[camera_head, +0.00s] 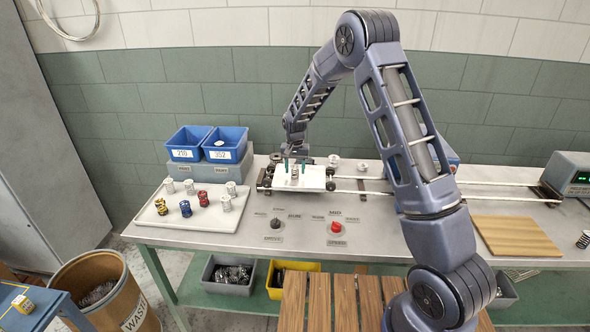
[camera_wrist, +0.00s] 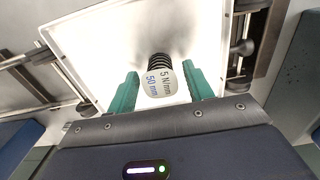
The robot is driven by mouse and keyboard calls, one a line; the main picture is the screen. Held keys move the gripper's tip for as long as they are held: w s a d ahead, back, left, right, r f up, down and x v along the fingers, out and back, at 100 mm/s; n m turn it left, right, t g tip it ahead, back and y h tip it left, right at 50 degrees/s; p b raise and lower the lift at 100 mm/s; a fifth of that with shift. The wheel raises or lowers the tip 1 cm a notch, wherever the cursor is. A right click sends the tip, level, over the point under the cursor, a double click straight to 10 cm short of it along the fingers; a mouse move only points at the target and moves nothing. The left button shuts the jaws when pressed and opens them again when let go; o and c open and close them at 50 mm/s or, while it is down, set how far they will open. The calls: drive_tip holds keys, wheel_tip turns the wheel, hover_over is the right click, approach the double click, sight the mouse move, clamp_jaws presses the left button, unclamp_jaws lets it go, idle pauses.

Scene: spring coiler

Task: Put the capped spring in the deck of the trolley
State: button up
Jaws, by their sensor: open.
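A capped spring (camera_head: 295,172) stands on the white deck of the trolley (camera_head: 312,184) at the back of the bench. In the wrist view, the spring (camera_wrist: 160,80) has a dark coil and a pale cap marked "5 N/mm" and "50 mm". My gripper (camera_head: 293,165) is over the deck with its green fingers around the spring. In the wrist view, my gripper (camera_wrist: 162,92) is open, with one finger on each side of the cap and a narrow gap showing. The white deck (camera_wrist: 100,45) lies below. The spring's foot is partly hidden by its cap.
A pale tray (camera_head: 158,222) with several springs is at the left, in front of blue bins (camera_head: 226,154). The trolley sits on rails (camera_head: 365,192) running right. A red button (camera_head: 337,227) and black knob (camera_head: 275,223) are in front. A wooden board (camera_head: 515,237) lies right.

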sight(295, 167)
wheel_tip(295, 167, up, 12)
drive_tip(key=s+d+r+t, duration=0.1)
drive_tip(key=s+d+r, duration=0.6)
drive_tip(key=d+r, duration=0.3)
drive_tip(key=s+d+r+t, duration=0.1)
drive_tip(key=s+d+r, duration=0.6)
drive_tip(key=d, duration=0.5)
drive_tip(key=s+d+t, duration=0.1)
drive_tip(key=s+d, duration=0.6)
drive_tip(key=s, duration=0.5)
drive_tip(key=s+d+r+t, duration=0.1)
drive_tip(key=s+d, duration=0.7)
drive_tip(key=s, duration=0.4)
drive_tip(key=shift+r+t, duration=0.3)
